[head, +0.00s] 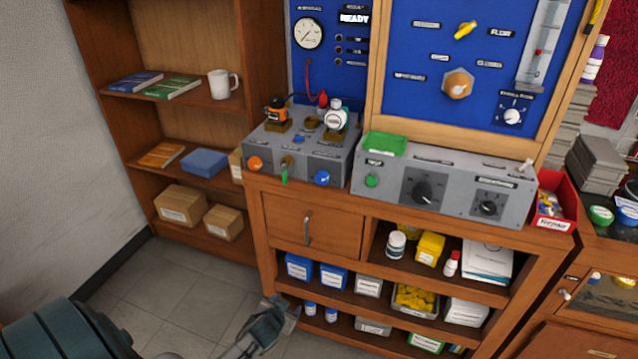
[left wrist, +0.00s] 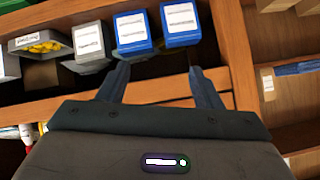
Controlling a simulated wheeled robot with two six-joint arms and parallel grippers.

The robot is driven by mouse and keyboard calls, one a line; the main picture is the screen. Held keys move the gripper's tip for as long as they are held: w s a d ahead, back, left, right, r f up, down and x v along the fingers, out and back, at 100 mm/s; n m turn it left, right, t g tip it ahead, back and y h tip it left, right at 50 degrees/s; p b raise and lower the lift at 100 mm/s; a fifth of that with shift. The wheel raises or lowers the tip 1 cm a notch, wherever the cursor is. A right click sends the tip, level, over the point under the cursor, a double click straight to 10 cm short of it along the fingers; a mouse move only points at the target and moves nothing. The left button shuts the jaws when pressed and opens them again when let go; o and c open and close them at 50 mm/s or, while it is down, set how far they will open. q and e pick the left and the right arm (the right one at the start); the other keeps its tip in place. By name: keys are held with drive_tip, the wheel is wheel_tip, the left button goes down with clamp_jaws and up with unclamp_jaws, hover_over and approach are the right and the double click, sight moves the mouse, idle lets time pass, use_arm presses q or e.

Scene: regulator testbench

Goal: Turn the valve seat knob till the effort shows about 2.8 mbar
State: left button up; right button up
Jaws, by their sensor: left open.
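Several knobs could be the valve seat knob; the labels are too small to tell which. The left grey box has an orange knob (head: 255,163), a green lever (head: 284,175) and a blue knob (head: 321,177). The right grey box has two black knobs, a large one (head: 423,191) and a smaller one (head: 488,207). A screen (head: 354,18) reads READY; I see no mbar value. My left gripper (head: 284,312) is low in front of the cabinet, well below the knobs. In the left wrist view its fingers (left wrist: 160,88) are apart and empty. My right gripper is not in view.
The blue panel (head: 411,45) carries a yellow handle (head: 465,30), a tan knob (head: 458,83) and a dial (head: 511,116). Cabinet shelves hold boxes (head: 333,275). The floor at left is clear.

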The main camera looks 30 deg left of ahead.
use_arm(q)
drive_tip(key=w+r+t, duration=0.2)
drive_tip(key=w+r, duration=0.1)
drive_tip(key=r, duration=0.6)
drive_tip(key=w+r+t, duration=0.2)
drive_tip(key=w+r, duration=0.2)
drive_tip(key=r, duration=0.5)
drive_tip(key=t+y, duration=0.1)
drive_tip(key=t, duration=0.2)
approach(320, 180)
drive_tip(key=p+x, duration=0.1)
drive_tip(key=x, duration=0.3)
drive_tip(key=shift+r, duration=0.1)
drive_tip(key=p+x, duration=0.1)
drive_tip(key=x, duration=0.2)
drive_tip(key=shift+w+a, duration=0.1)
drive_tip(key=shift+w, duration=0.3)
drive_tip(key=shift+w+a, duration=0.1)
drive_tip(key=shift+w, duration=0.45)
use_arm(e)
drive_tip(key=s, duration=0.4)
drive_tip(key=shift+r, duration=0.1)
use_arm(q)
drive_tip(key=c, duration=0.9)
drive_tip(key=shift+c, duration=0.4)
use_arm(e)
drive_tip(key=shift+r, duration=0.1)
